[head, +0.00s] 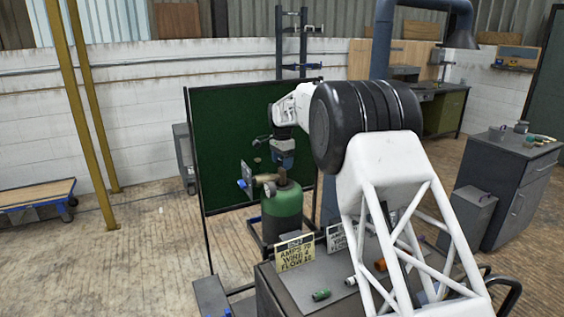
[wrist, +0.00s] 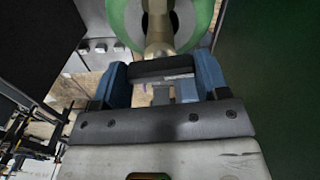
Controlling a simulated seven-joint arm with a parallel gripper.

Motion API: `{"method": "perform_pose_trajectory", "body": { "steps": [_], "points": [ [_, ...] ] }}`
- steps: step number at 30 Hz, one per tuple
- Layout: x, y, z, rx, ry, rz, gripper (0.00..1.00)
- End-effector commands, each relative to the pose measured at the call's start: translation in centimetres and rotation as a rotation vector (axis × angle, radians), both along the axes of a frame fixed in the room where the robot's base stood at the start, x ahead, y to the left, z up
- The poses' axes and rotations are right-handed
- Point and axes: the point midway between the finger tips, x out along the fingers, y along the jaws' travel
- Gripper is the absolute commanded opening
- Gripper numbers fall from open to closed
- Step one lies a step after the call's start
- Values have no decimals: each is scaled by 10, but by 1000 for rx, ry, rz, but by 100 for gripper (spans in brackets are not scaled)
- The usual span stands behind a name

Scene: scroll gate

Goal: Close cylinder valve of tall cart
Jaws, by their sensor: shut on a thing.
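The green gas cylinder (head: 283,205) stands upright on the tall cart, in front of the dark green screen. Its rounded green top also shows at the top of the wrist view (wrist: 120,18). A brass valve body (wrist: 158,40) rises from the cylinder toward my gripper. My gripper (head: 283,172) is above the cylinder top, pointing down. In the wrist view its two blue fingers (wrist: 162,78) stand on either side of a dark valve handle (wrist: 160,66) and are shut on it. The fingers hide part of the handle, so I cannot tell how far it is turned.
A dark green screen (head: 235,130) stands close behind the cylinder. In front is a bench (head: 335,300) with a yellow sign (head: 295,252) and a small green cylindrical piece (head: 321,295). A grey cabinet (head: 510,190) stands at right. The floor at left is mostly clear.

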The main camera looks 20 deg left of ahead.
Motion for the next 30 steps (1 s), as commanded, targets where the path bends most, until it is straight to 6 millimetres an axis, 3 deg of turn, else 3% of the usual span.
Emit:
{"method": "perform_pose_trajectory", "body": {
  "steps": [9, 23, 24, 29, 30],
  "points": [
    [0, 0, 2, 2, -3, -136, 44],
    [1, 0, 2, 2, -3, -156, 44],
    [1, 0, 2, 2, -3, -156, 70],
    [0, 0, 2, 1, -2, -155, 94],
    [0, 0, 1, 1, -2, -155, 94]
  ]
}}
